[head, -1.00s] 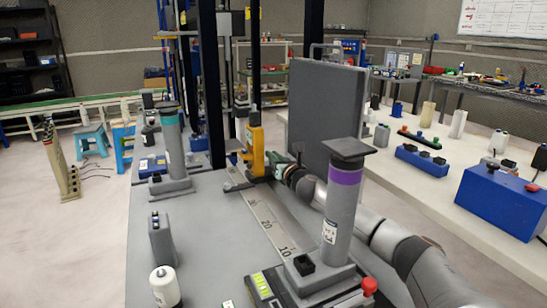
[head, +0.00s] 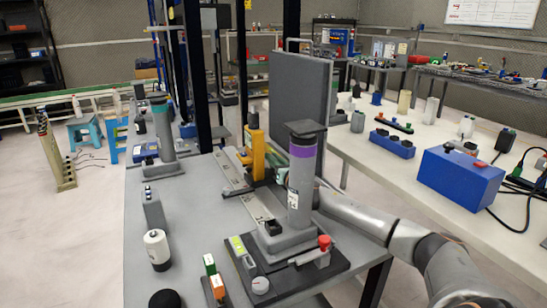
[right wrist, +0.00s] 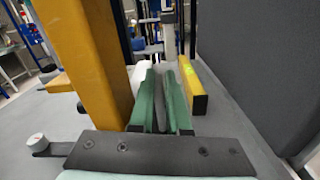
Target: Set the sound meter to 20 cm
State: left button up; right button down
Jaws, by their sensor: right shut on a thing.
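The sound meter (head: 257,158) is the yellow upright standing on a pale scaled rail (head: 227,172) in the head view; its yellow post (right wrist: 88,55) fills the left of the right wrist view. A dark foot reaches across the rail at its base. The scale numbers are too small to read surely. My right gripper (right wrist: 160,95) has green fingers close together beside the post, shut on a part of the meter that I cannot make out. In the head view it is mostly hidden behind the purple-banded column (head: 302,175). My left gripper is not in view.
The purple-banded column stands on a dark base at the rail's near end. A teal-banded column (head: 163,135) stands at the far end. A tall grey panel (head: 298,100) rises right of the rail. A white cylinder (head: 157,248) and small boxes stand on the near left tabletop.

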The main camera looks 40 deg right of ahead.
jog(key=shift+s+a, duration=0.15)
jog(key=shift+a, duration=0.05)
jog(key=c, duration=0.9)
grip_release()
jog(key=shift+d, duration=0.1)
jog(key=shift+s, duration=0.4)
jog(key=v, duration=0.5)
jog(key=shift+s, duration=0.1)
jog(key=shift+s+a, duration=0.45)
jog(key=shift+s, duration=0.15)
